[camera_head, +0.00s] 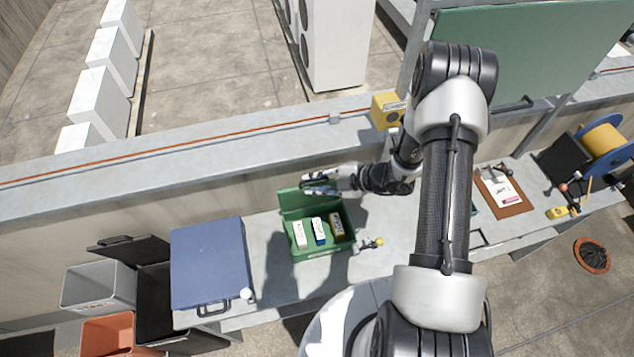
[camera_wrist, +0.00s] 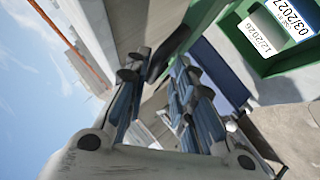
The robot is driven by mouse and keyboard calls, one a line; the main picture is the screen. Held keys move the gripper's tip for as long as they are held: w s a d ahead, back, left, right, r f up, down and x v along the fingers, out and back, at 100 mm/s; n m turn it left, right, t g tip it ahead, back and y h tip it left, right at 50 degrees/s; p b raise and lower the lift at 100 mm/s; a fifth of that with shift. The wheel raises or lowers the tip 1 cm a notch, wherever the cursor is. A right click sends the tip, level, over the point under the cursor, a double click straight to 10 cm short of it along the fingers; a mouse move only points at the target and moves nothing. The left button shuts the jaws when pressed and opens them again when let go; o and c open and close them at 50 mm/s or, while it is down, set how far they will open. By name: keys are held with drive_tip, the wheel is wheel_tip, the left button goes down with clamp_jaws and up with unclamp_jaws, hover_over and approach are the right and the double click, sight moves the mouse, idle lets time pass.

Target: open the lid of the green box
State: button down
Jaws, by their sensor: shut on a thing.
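The green box (camera_head: 326,255) stands on the long grey bench, left of my arm. Its lid (camera_head: 294,203) is open and stands raised along the back edge. Several small labelled packs, among them a white one (camera_head: 300,235) and a blue and white one (camera_head: 319,231), stand inside. My gripper (camera_head: 314,185) is at the top of the raised lid, shut on it. The wrist view shows its two fingers (camera_wrist: 158,95) and, at top right, part of the box (camera_wrist: 293,60) with dated labels. The exact contact is partly hidden by the fingers.
A blue case (camera_head: 209,262) lies on the bench left of the box. A small yellow-tipped object (camera_head: 378,241) is right of it. A low wall (camera_head: 150,164) runs behind. Grey (camera_head: 97,287) and orange (camera_head: 108,333) bins stand at the far left. A clipboard (camera_head: 505,192) lies to the right.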

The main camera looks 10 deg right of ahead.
drive_tip(key=c, duration=1.8)
unclamp_jaws()
drive_tip(key=shift+f, duration=0.25)
drive_tip(key=shift+o, duration=0.5)
drive_tip(key=shift+w+a, duration=0.1)
drive_tip(key=shift+w, duration=0.15)
drive_tip(key=v, duration=1.2)
drive_tip(key=shift+c, duration=0.5)
